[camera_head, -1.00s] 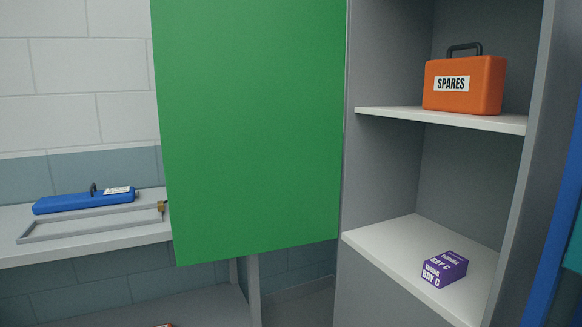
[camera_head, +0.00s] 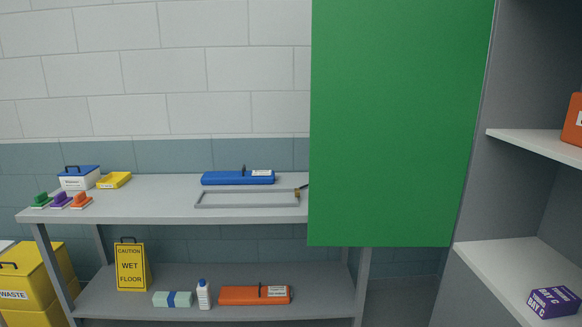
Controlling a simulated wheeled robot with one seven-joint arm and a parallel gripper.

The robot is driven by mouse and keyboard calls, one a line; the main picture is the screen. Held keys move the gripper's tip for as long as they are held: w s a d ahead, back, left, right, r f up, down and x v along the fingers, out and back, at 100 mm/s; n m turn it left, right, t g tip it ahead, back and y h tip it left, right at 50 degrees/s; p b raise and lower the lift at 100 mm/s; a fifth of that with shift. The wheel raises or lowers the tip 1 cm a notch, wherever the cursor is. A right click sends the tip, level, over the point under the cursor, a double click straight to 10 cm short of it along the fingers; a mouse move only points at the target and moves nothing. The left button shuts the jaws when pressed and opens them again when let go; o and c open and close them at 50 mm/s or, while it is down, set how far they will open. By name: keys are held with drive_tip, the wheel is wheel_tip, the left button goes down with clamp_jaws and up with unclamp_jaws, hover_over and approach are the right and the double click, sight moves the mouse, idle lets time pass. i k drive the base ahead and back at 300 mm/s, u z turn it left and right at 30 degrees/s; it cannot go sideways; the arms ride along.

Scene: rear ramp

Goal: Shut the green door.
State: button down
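The green door (camera_head: 395,125) stands open on the left side of a grey cabinet (camera_head: 500,190). It is hinged at the cabinet's left edge and swings out to the left, hiding part of the wall and the right end of a shelf unit. Its top is cut off by the picture edge. The cabinet's inside is exposed. My gripper is not in the picture.
Inside the cabinet are an orange case (camera_head: 573,122), partly cut off, and a purple box (camera_head: 554,301). Left of the door, a grey shelf unit (camera_head: 160,208) holds a blue case (camera_head: 238,177), a yellow caution sign (camera_head: 130,267) and other items. Yellow waste bins (camera_head: 28,280) stand far left.

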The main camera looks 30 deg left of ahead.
sight(396, 85)
drive_tip(key=u, duration=0.75)
drive_tip(key=k, duration=1.05)
drive_tip(key=u, duration=1.1)
drive_tip(key=i, duration=1)
drive_tip(key=u, duration=0.3)
drive_tip(key=i, duration=1.85)
drive_tip(key=z, duration=0.8)
drive_tip(key=i, duration=1)
drive_tip(key=z, duration=1.1)
